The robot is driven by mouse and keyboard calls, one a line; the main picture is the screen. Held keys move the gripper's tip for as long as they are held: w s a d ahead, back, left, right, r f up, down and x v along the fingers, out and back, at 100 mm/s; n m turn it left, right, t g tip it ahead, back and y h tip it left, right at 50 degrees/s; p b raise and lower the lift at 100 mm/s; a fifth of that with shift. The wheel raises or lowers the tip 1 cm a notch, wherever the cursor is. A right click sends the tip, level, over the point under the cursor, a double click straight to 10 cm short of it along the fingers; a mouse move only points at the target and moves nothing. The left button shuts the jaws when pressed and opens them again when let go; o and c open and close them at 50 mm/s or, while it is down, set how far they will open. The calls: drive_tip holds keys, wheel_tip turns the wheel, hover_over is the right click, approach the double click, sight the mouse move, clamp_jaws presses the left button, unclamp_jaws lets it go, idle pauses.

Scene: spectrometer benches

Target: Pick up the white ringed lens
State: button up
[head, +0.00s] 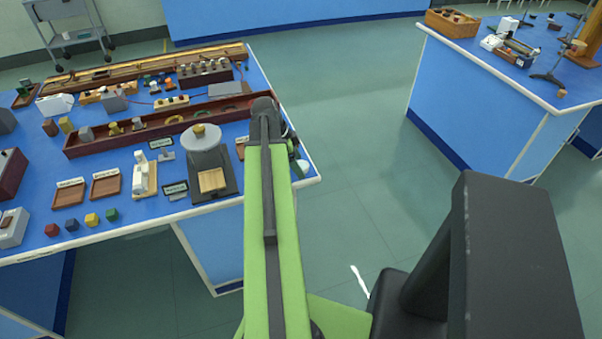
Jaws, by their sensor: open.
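I cannot make out the white ringed lens for certain. A small white rounded thing (301,168) shows just right of my green arm, near the right end of the blue bench; it is too small and partly covered to identify. A long dark red tray (95,149) on the same bench holds several small pieces and rings, among them a greenish ring (175,119). My arm reaches over the bench's right end and covers part of the tray and bench top. My gripper is hidden behind the arm, so I see neither its fingers nor anything between them.
A grey round instrument with a pale lid (206,135) stands just left of my arm. Small wooden trays (68,194) and coloured blocks (92,219) lie near the front edge. A second blue bench (480,110) stands right, with open floor (355,120) between.

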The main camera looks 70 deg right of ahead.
drive_tip(key=shift+r, duration=0.1)
drive_tip(key=c, duration=1.4)
drive_tip(key=shift+w, duration=0.1)
drive_tip(key=shift+c, duration=0.2)
